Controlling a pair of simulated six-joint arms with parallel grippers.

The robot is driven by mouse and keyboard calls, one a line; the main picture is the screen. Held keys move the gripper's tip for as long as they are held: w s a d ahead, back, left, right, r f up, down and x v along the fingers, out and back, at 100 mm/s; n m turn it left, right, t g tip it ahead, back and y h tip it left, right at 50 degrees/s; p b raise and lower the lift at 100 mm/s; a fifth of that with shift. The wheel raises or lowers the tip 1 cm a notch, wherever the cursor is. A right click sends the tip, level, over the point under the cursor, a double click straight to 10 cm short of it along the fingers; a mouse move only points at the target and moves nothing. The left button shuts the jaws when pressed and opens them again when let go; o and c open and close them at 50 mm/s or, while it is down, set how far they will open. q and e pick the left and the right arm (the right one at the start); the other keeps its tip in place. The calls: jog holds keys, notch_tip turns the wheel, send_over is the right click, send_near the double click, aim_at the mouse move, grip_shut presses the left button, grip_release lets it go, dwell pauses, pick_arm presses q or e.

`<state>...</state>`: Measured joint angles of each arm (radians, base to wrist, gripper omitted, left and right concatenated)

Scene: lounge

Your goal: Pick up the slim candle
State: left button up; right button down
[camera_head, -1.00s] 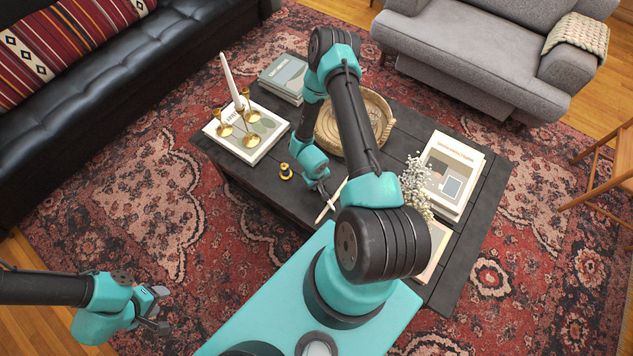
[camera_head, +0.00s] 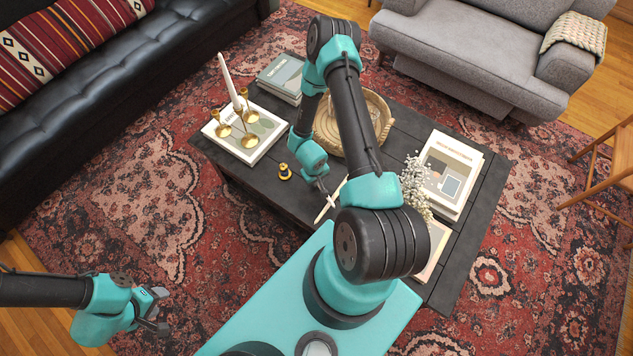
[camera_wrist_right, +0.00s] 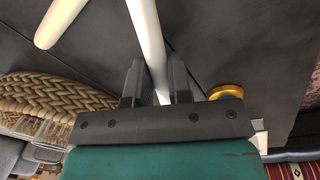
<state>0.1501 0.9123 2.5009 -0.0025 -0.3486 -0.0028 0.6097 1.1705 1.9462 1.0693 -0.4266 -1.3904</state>
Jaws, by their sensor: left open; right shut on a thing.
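A slim white candle (camera_wrist_right: 147,35) runs between the fingers of my right gripper (camera_wrist_right: 155,80), which is shut on it. In the head view this gripper (camera_head: 323,188) is over the near edge of the dark coffee table, partly behind my right arm. A second white candle (camera_wrist_right: 62,18) is at the upper left of the wrist view. In the head view, two white sticks (camera_head: 323,211) cross just below the gripper; I cannot tell whether they touch. My left gripper (camera_head: 158,311) is open and empty over the rug, away from the table.
The coffee table (camera_head: 262,188) bears a brass candle holder (camera_head: 249,140) with an upright white candle (camera_head: 229,78), a small brass holder (camera_head: 285,172), a woven tray (camera_head: 378,111), stacked books (camera_head: 455,160) and white flowers (camera_head: 414,184). Bare tabletop lies around the small holder.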

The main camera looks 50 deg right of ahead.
jog(key=s+a, duration=0.3)
jog(key=a, duration=0.1)
jog(key=s+a+r, duration=0.1)
jog(key=s+a, duration=0.3)
jog(key=s+a+r, duration=0.1)
jog(key=s+a, duration=0.2)
jog(key=a, duration=0.1)
jog(key=shift+s+a+r, duration=0.1)
jog(key=shift+s, duration=0.1)
dwell(0.3)
jog(key=shift+w, duration=0.5)
jog(key=shift+n, duration=0.7)
jog(key=w, duration=0.2)
jog(key=w+r, duration=0.1)
jog(key=w, duration=0.5)
jog(key=shift+r, duration=0.25)
jog(key=w+a+r, duration=0.4)
jog(key=w+a, duration=0.3)
jog(key=w, duration=0.2)
jog(key=w+a+r+n, duration=0.1)
jog(key=w+a+r, duration=0.4)
jog(key=w+a, duration=0.2)
jog(key=w+a+r+n, duration=0.1)
jog(key=w+a+r, duration=0.4)
jog(key=w, duration=0.6)
jog(key=a, duration=0.2)
jog(key=shift+a+r, duration=0.25)
jog(key=shift+a, duration=0.05)
